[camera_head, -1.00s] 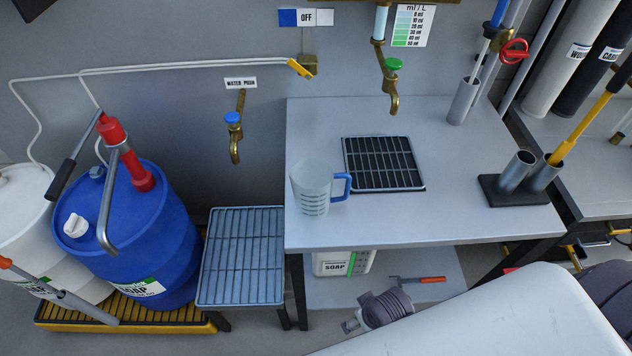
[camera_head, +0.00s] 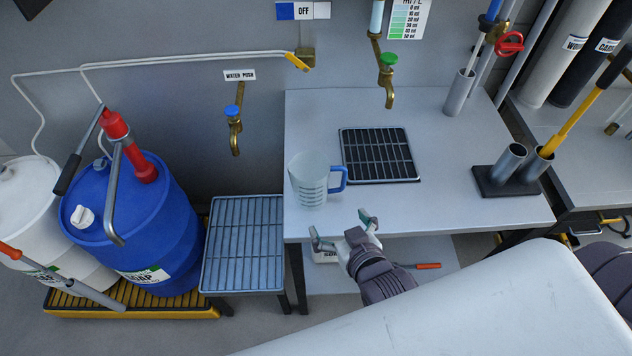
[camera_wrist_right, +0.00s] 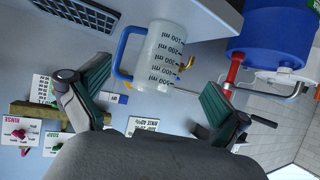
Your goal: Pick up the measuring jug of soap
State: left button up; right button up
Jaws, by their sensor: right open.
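The measuring jug (camera_head: 309,181) is translucent with a blue handle on its right side. It stands upright on the grey table near its front left edge. My right gripper (camera_head: 341,226) is open and empty at the table's front edge, just in front of the jug and a little to its right, apart from it. In the right wrist view the jug (camera_wrist_right: 163,58) with its volume marks shows beyond and between the two spread green-padded fingers (camera_wrist_right: 150,95). The jug's contents cannot be made out. My left gripper is not in view.
A black drain grid (camera_head: 379,155) lies right of the jug, under the green-handled tap (camera_head: 388,78). A lower slatted stand (camera_head: 243,245) and a blue drum (camera_head: 135,220) are at the left. Metal tube holders (camera_head: 508,163) stand at the right of the table.

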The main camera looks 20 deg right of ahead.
aim_at(318, 193)
jog(key=shift+t, duration=0.5)
jog(key=x, duration=0.3)
jog(key=r+p+x, duration=0.1)
jog(key=x, duration=0.4)
jog(key=shift+w+a, duration=0.35)
jog(key=shift+w, duration=0.2)
jog(key=shift+w+a+p, duration=0.1)
jog(key=shift+w+p, duration=0.4)
jog(key=p+x, duration=0.1)
jog(key=x, duration=0.2)
jog(key=shift+w, duration=0.35)
jog(key=shift+w+a+f, duration=0.1)
jog(key=shift+w+f, duration=0.2)
jog(key=shift+w, duration=0.1)
jog(key=shift+s, duration=0.1)
jog(key=shift+c, duration=1.2)
jog(key=c, duration=0.7)
jog(key=shift+c, duration=0.2)
